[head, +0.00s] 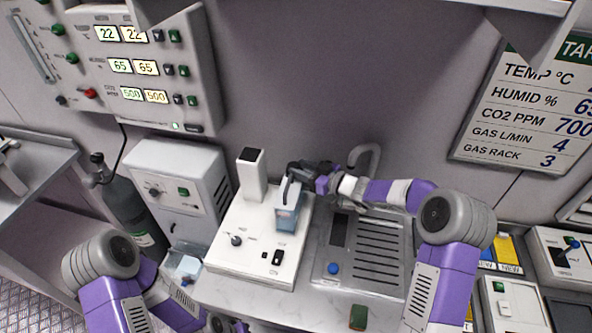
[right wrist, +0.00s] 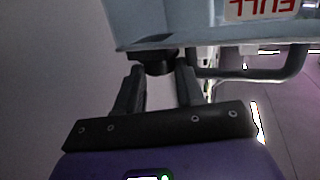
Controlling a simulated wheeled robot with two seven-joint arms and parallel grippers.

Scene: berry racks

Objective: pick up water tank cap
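The water tank (head: 288,207) is a pale blue-grey box with a handle, standing upright on a white appliance base (head: 226,256). In the right wrist view the tank (right wrist: 180,22) shows upside down at the top, with a red label. The dark cap (right wrist: 153,66) sits against the tank's edge. My right gripper (right wrist: 158,75) has its two fingertips at either side of the cap. I cannot tell whether they press on it. In the head view the right gripper (head: 302,172) is at the tank's top, and the cap is not distinct. My left arm is low at left; its fingers are not seen.
A white column (head: 252,176) rises from the appliance just left of the tank. A clear bin (head: 184,283) stands left, beside a white cabinet (head: 172,176).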

